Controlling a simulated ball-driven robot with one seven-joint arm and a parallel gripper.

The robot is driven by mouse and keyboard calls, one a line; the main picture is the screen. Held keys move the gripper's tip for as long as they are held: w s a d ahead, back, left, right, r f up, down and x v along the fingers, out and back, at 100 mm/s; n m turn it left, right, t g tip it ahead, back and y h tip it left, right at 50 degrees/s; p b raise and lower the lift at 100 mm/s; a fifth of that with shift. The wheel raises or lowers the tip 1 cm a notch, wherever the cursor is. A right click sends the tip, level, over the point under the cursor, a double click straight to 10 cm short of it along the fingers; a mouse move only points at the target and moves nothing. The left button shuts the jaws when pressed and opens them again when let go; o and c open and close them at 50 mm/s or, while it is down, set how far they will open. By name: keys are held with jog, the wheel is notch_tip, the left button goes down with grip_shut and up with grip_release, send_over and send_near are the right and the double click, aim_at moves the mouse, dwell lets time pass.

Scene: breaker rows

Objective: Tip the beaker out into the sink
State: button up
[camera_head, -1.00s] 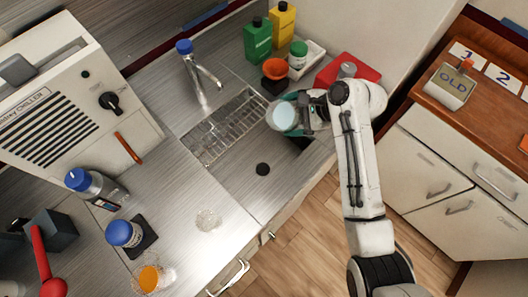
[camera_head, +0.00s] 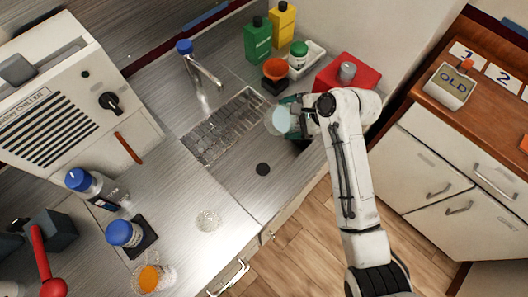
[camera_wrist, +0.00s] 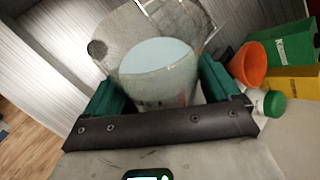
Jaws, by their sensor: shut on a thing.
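The beaker (camera_head: 277,121) is clear glass with pale blue contents, held over the right part of the sink (camera_head: 240,165). In the wrist view the beaker (camera_wrist: 165,88) sits between the green fingers of my gripper (camera_wrist: 160,82), which is shut on it. The pale blue surface shows inside the glass, and the beaker looks somewhat tilted. In the head view my gripper (camera_head: 292,117) is at the beaker's right side, partly hidden by my arm. I see no stream falling from the beaker. The sink's dark drain (camera_head: 262,169) lies below and to the left.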

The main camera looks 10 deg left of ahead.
aim_at(284, 131)
jog(key=shift+f, duration=0.3)
jog(key=shift+f+n+t+h+b, duration=0.3)
jog(key=shift+f+t+b, duration=0.3)
jog(key=shift+f, duration=0.45)
jog(key=shift+f+n+t+h+b, duration=0.4)
jog(key=shift+f+b, duration=1.4)
jog(key=shift+b, duration=0.95)
jog(key=shift+s+a+r+n+t+h+b, duration=0.15)
jog(key=shift+r+n+t+h+b, duration=0.3)
jog(key=shift+b, duration=0.6)
jog(key=shift+s+a+r+t+h+p, duration=0.45)
jog(key=shift+s+a+r+t+p, duration=0.1)
jog(key=shift+s+r+t, duration=0.15)
dwell(1.3)
jog(key=shift+s+r+n+t, duration=0.1)
jog(key=shift+r+n+t, duration=0.05)
jog(key=shift+n+t, duration=0.2)
dwell(0.5)
